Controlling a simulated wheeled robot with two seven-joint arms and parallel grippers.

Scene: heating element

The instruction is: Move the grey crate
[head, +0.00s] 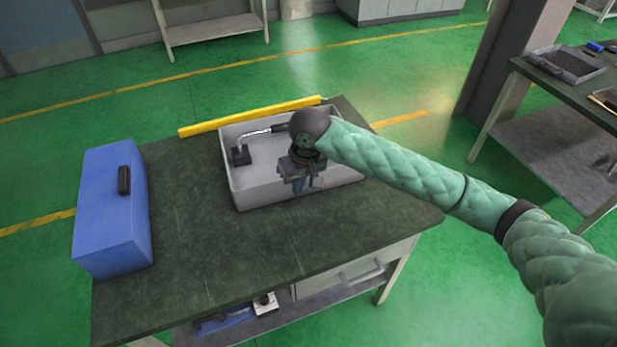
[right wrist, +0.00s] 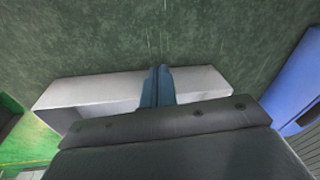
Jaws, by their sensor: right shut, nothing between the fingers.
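The grey crate (head: 262,196) is a shallow open tray on the dark green tabletop. Inside it lies a dark block with a bent metal rod and black handle (head: 256,134). My right gripper (head: 298,187) points down at the crate's near wall and hides part of it and of the inside. In the right wrist view, my right gripper's blue fingers (right wrist: 162,72) are together with nothing between them, in front of the pale crate (right wrist: 88,90). I cannot tell whether they touch the wall. My left gripper is in neither view.
A blue toolbox (head: 110,215) stands on the table's left end. A yellow bar (head: 250,116) lies along the table's back edge behind the crate. The tabletop (head: 210,250) in front of the crate is clear. Another table (head: 560,115) with a tray stands at right.

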